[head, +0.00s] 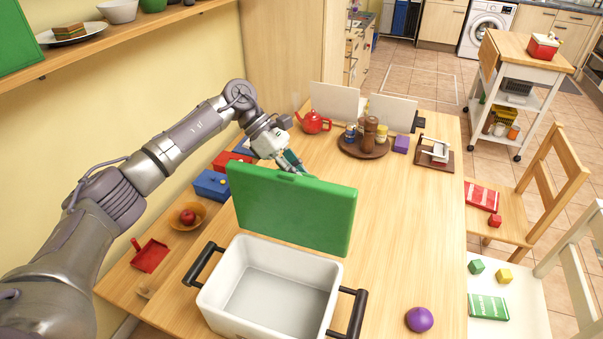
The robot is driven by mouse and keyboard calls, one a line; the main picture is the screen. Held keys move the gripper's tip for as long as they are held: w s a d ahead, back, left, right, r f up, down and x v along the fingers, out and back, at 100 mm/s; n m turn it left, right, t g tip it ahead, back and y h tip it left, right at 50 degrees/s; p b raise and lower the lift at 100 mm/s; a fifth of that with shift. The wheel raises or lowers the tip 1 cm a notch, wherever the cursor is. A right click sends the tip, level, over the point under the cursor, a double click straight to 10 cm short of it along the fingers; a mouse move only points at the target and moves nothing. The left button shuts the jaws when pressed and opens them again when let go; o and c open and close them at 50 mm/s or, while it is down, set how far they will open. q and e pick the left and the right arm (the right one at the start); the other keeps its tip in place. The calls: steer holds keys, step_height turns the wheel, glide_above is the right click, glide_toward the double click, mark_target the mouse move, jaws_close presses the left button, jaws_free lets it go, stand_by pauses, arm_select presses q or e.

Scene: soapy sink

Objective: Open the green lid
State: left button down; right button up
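The green lid (292,208) stands raised and nearly upright along the far side of a white box (215,306). The box is open and looks empty, with a dark handle at each end. My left gripper (296,163) is just beyond the lid's top edge, near the small notch in it. The lid hides part of its fingertips, so I cannot tell whether it touches the lid or is open or shut. My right gripper is not in view.
Blue (211,186) and red boxes, a bowl with a red fruit (187,217) and a red dustpan (149,256) are at left. A red teapot (314,122) and a round tray of jars (350,148) stand behind. A purple ball (419,319) lies front right. The table's middle right is clear.

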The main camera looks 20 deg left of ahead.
arm_select(q)
steer(key=shift+w, duration=0.1)
stand_by(0.4)
steer(key=c, duration=1.4)
jaws_free()
steer(key=v, duration=1.2)
steer(key=shift+w, duration=0.1)
steer(key=shift+c, duration=0.2)
